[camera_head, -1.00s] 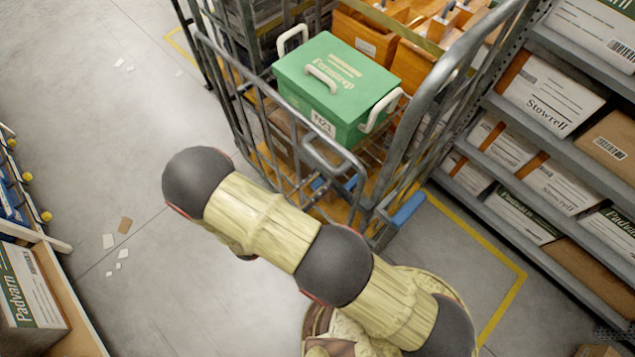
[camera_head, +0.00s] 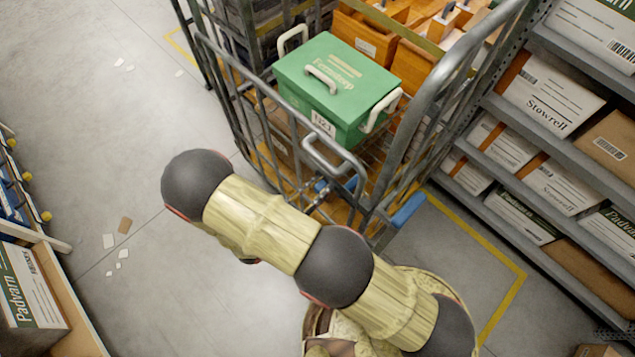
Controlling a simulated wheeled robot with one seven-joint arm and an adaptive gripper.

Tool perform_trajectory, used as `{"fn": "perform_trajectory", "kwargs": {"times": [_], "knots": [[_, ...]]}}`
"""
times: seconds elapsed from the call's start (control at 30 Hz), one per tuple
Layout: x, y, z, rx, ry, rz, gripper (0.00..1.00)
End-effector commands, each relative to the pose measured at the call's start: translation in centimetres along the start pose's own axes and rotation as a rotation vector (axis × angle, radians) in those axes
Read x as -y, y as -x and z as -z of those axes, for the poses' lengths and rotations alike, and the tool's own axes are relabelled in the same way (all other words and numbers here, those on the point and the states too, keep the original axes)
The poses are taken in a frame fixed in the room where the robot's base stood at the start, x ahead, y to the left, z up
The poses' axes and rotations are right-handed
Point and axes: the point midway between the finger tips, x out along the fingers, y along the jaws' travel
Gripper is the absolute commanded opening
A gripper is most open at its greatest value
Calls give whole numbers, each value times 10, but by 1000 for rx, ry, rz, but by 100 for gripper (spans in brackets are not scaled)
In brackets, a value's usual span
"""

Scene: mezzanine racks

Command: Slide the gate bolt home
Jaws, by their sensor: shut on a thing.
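The gate (camera_head: 262,130) is the grey barred front of a roll cage, with a looped metal handle (camera_head: 325,150) near its top right. It stands close to the cage's right post. A small blue part (camera_head: 321,186) shows low behind the bars, and a larger blue piece (camera_head: 408,211) sits at the foot of the right post. I cannot tell which part is the bolt or how far it is slid. My arm lies across the front of the gate and hides its lower part. My gripper is out of sight behind my arm.
A green lidded box (camera_head: 335,85) sits in the cage with orange bins (camera_head: 365,35) behind it. Shelves of cartons (camera_head: 550,95) stand close on the right. A low rack with a carton (camera_head: 28,290) is at left. The floor (camera_head: 110,170) at left is open, with paper scraps.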

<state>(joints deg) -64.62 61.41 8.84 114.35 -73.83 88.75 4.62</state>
Motion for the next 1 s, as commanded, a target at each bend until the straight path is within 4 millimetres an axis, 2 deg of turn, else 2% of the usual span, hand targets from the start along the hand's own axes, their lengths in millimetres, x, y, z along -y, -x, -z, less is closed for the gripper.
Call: {"fn": "perform_trajectory", "kwargs": {"times": [0.03, 0.17, 0.47, 0.5, 0.8, 1.0], "knots": [[12, 0, 0, 0, 8, 1, 0], [29, 0, 0, -1, 6, 2, 0], [34, -1, 1, 0, 6, 6, 0], [34, -1, 1, 0, 7, 6, 26], [33, -1, 1, 0, 6, 4, 43], [32, -1, 1, 0, 5, 3, 44]]}}
